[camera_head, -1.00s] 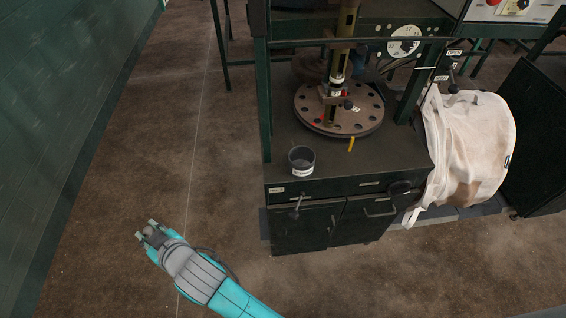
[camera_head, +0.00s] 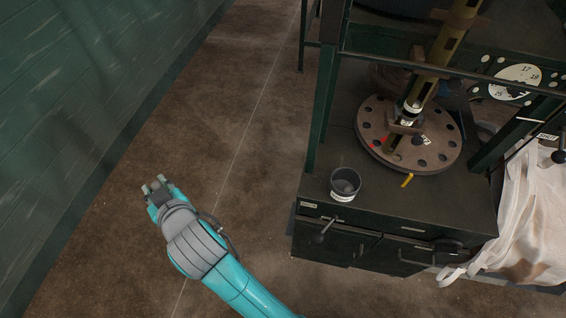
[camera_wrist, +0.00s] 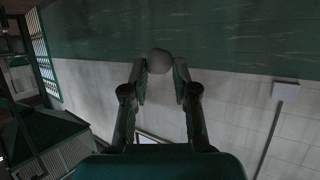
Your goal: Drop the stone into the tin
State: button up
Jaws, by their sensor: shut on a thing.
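The tin (camera_head: 345,184) is a small dark open cup with a white label, standing on the front left of the machine's cabinet top. In the head view my gripper (camera_head: 156,186) is well to the left of the tin, out over the floor. In the wrist view my gripper (camera_wrist: 160,76) is shut on the stone (camera_wrist: 159,61), a rounded grey lump between the fingertips. The stone is hard to make out in the head view. The inside of the tin shows only in part.
A machine with a round drilled plate (camera_head: 410,136) stands behind the tin on the cabinet (camera_head: 440,205). A yellow piece (camera_head: 407,180) lies right of the tin. A white bag (camera_head: 525,220) hangs at the right. A green wall (camera_head: 90,110) runs along the left. The floor between is clear.

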aim_at(334, 193)
jog(key=k+l+u, duration=0.1)
jog(key=l+u, duration=0.4)
jog(key=l, duration=2.5)
